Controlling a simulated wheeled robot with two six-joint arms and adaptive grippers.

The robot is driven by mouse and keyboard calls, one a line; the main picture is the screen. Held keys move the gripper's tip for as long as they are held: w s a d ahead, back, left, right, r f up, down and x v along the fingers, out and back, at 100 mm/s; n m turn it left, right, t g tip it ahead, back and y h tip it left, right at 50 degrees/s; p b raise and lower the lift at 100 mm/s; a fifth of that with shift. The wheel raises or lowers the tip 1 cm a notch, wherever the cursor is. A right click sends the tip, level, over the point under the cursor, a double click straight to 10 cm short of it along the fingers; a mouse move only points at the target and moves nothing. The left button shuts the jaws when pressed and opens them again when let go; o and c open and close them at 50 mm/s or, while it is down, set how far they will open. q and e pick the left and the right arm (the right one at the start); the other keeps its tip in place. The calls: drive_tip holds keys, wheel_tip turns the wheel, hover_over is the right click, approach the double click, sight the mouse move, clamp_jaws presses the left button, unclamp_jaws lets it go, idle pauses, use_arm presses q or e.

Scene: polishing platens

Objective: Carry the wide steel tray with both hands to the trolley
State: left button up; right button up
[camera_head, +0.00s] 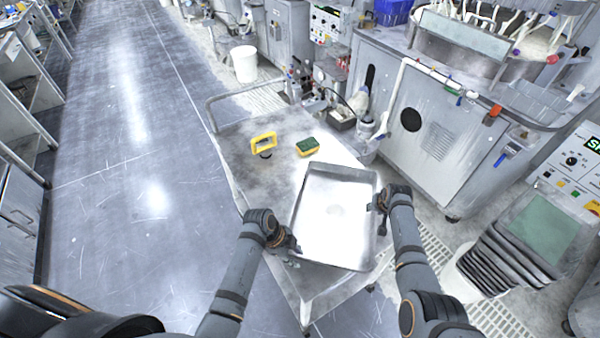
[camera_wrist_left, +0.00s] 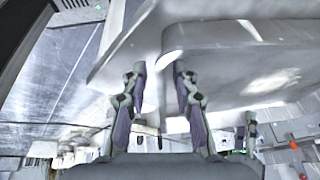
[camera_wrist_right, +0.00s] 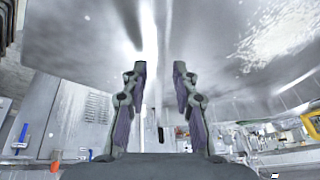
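The wide steel tray (camera_head: 335,205) lies over the near end of the grey trolley (camera_head: 238,158); it looks flat on the top, though its underside is hidden. My left gripper (camera_head: 292,247) is at the tray's near left side. In the left wrist view its fingers (camera_wrist_left: 158,68) stand apart, with the tray (camera_wrist_left: 250,50) at and beyond the right finger. My right gripper (camera_head: 376,205) is at the tray's right side. In the right wrist view its fingers (camera_wrist_right: 159,66) also stand apart, with nothing clearly clamped between them.
A yellow-handled tool (camera_head: 264,141) and a green-yellow sponge (camera_head: 307,147) lie on the trolley beyond the tray. A grey machine cabinet (camera_head: 420,125) stands to the right, with stacked dark plates (camera_head: 505,255) nearer. A white bucket (camera_head: 244,64) stands behind. The left aisle floor is clear.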

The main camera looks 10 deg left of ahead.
use_arm(q)
drive_tip(key=shift+w+r, duration=0.1)
use_arm(e)
drive_tip(key=shift+f, duration=0.1)
drive_tip(key=shift+a, duration=0.1)
use_arm(q)
drive_tip(key=v, duration=1.1)
drive_tip(key=shift+r, duration=0.4)
use_arm(e)
drive_tip(key=v, duration=1.1)
drive_tip(key=shift+s+r, duration=0.2)
drive_tip(key=shift+r, duration=0.2)
use_arm(q)
drive_tip(key=shift+a, duration=0.1)
